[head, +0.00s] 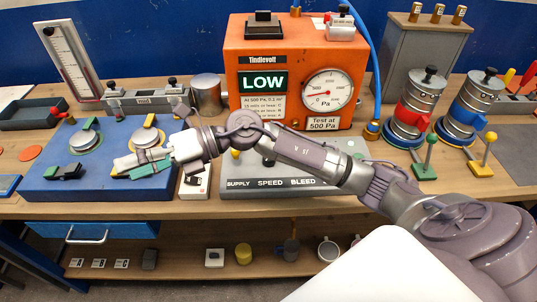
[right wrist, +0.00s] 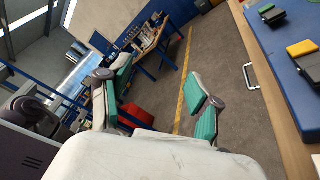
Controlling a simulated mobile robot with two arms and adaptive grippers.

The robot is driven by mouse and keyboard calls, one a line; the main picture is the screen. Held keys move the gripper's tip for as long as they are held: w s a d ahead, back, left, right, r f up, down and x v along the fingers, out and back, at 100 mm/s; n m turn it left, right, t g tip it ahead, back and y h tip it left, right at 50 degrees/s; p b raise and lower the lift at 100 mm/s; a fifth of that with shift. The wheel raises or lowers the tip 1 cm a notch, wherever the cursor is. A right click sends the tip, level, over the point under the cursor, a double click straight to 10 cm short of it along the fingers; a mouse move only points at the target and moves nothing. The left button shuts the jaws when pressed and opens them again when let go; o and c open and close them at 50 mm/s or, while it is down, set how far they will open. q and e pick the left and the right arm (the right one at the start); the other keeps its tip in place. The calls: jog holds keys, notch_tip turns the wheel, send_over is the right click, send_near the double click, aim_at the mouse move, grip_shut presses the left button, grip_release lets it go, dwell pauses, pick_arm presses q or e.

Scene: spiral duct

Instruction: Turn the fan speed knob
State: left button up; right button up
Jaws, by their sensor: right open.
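The grey control panel (head: 300,180) lies on the bench below the orange Tindlevolt box and is labelled SUPPLY, SPEED and BLEED. My right arm crosses over it and hides most of its top, so I cannot make out the speed knob clearly. A small yellow part (head: 236,153) shows at the panel's left, beside my arm. My right gripper (head: 130,168) is open and empty, left of the panel and over the blue box. In the right wrist view its green-padded fingers (right wrist: 160,105) stand apart with only floor between them. My left gripper is not in view.
The orange box (head: 290,65) reads LOW and has a pressure gauge (head: 327,91). The blue box (head: 60,180) has round metal discs and coloured levers. Banded metal cylinders (head: 412,105) stand at the right. A white device (head: 196,182) lies between the blue box and the panel.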

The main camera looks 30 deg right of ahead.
jog(key=w+d+f+n+g+h, duration=0.1)
jog(key=w+d+f+n+h, duration=0.1)
jog(key=d+f+h, duration=0.35)
jog(key=w+d+f+n+g+h, duration=0.1)
jog(key=w+d+f+h, duration=0.1)
jog(key=d+h, duration=0.65)
jog(key=d+r+m+g+h, duration=0.1)
jog(key=d+r+m+h, duration=0.15)
jog(key=d, duration=1.45)
jog(key=shift+n+h, duration=0.25)
jog(key=shift+n, duration=0.2)
jog(key=f+p, duration=0.1)
jog(key=f, duration=0.3)
jog(key=f+p, duration=0.1)
jog(key=f, duration=0.4)
jog(key=f+p, duration=0.1)
jog(key=f, duration=0.3)
jog(key=shift+s+f+p, duration=0.25)
jog(key=shift+p, duration=0.05)
jog(key=c, duration=1.1)
jog(key=shift+c, duration=0.2)
